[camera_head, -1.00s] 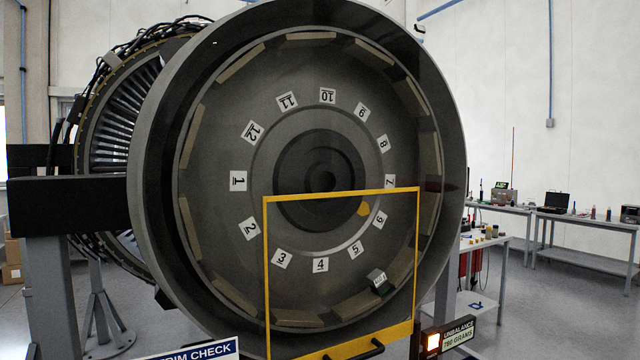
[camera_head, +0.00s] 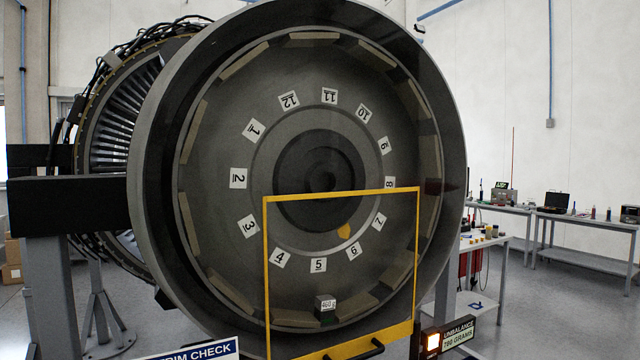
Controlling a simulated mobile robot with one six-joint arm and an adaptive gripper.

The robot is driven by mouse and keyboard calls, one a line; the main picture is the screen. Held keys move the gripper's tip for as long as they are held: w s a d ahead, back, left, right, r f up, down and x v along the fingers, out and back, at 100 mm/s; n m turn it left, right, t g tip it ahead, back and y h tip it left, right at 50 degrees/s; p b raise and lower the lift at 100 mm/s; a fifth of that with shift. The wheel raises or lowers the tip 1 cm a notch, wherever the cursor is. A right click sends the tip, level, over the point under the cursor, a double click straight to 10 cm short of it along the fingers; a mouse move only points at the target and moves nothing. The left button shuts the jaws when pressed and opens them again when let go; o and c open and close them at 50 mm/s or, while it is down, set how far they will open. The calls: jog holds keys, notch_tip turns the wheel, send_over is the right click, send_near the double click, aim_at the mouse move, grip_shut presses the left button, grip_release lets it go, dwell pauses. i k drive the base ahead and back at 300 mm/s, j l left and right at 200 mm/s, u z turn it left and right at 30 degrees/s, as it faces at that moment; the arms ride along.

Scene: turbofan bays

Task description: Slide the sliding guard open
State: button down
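The sliding guard (camera_head: 341,193) is a clear panel in a yellow frame. It stands upright in front of the lower right part of the turbofan face (camera_head: 225,130). A dark handle (camera_head: 372,348) shows at its bottom edge, partly cut off by the picture. Through the guard I see number plates 4 to 7, a yellow mark (camera_head: 344,231) and a small block with a light label (camera_head: 326,305) near the bottom of the rotor. My gripper is not in view.
A lit display reading "UNBALANCE" (camera_head: 459,334) stands right of the guard's lower corner. A "TRIM CHECK" sign (camera_head: 195,352) is at the lower left. A grey stand (camera_head: 50,255) holds the engine at left.

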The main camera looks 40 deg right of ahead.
aim_at(377, 339)
jog(key=k+l+z, duration=0.45)
jog(key=z, duration=0.25)
jog(key=k+l+z, duration=0.1)
jog(key=l+z, duration=0.3)
jog(key=k+l+z, duration=0.1)
jog(key=l+z, duration=0.25)
jog(key=l, duration=0.15)
